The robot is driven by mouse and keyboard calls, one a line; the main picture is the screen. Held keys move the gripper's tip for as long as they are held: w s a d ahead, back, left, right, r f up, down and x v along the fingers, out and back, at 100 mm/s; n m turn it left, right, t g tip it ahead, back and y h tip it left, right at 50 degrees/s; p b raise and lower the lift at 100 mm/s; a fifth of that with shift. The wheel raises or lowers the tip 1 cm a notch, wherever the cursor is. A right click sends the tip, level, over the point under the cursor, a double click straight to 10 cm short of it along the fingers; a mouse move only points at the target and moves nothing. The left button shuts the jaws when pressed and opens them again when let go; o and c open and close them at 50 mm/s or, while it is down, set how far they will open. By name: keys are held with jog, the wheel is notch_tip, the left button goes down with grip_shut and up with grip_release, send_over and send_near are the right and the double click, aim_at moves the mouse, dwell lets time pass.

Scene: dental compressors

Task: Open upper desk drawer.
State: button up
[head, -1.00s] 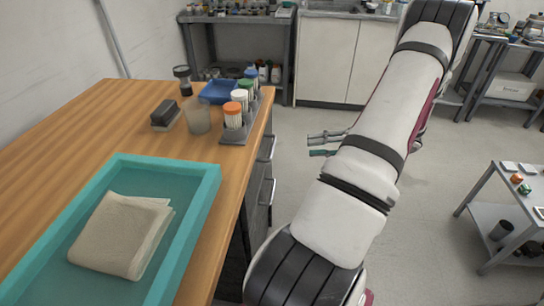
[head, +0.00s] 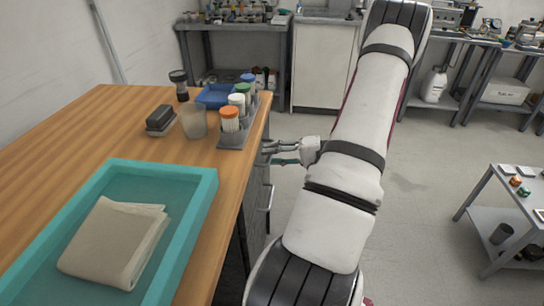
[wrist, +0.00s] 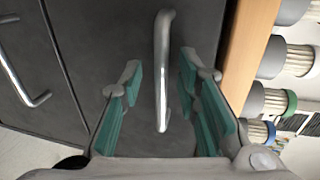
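The upper drawer (wrist: 110,40) has a dark grey front, and its metal bar handle (wrist: 162,70) is in the middle of the wrist view. The drawer looks shut. My gripper (wrist: 158,88) is open, with its teal finger pads on either side of the handle and visible gaps between pads and bar. In the head view my gripper (head: 270,153) is at the desk's right side, just below the top edge, and largely hides the upper handle. A lower handle (wrist: 22,68) is at the left in the wrist view; it also shows in the head view (head: 268,198).
The wooden desk top (head: 75,130) carries a teal tray (head: 205,190) with a folded cloth (head: 112,245). A grey rack (head: 240,138) of capped jars stands at the edge above my gripper. Open floor (head: 425,190) lies to the right, before a small grey table (head: 490,215).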

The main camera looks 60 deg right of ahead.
jog(key=shift+w+a, duration=0.1)
jog(key=shift+w, duration=0.05)
grip_shut()
jog(key=shift+f, duration=0.1)
